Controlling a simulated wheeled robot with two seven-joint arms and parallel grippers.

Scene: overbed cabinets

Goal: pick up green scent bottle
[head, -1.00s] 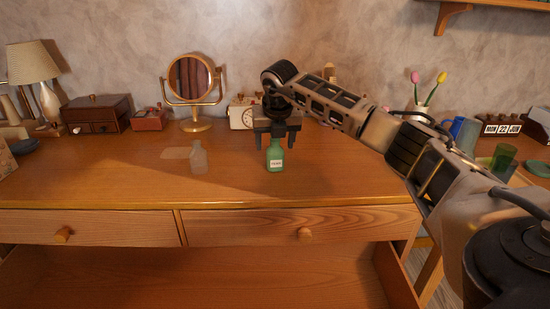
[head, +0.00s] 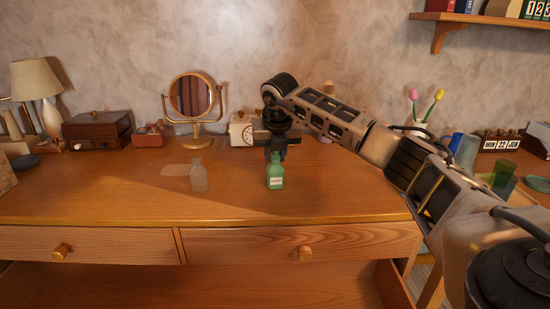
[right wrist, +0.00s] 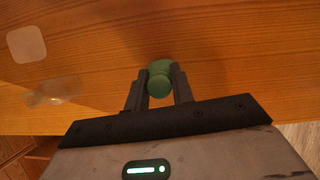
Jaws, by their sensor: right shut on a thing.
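The green scent bottle (head: 275,178) has a pale label and stands upright on the wooden desk top (head: 340,195). My right gripper (head: 276,152) comes down from above and is shut on its upper part. In the right wrist view the bottle (right wrist: 159,87) shows from above as a round green top between the two dark fingers (right wrist: 158,75). The bottle's base looks to be still on the desk. My left gripper is not in view.
A clear bottle (head: 198,176) stands to the left on the desk. A round mirror (head: 191,97), a dark wooden box (head: 97,131) and a white clock (head: 241,130) stand behind. A green cup (head: 502,173) is at the right. The front desk is clear.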

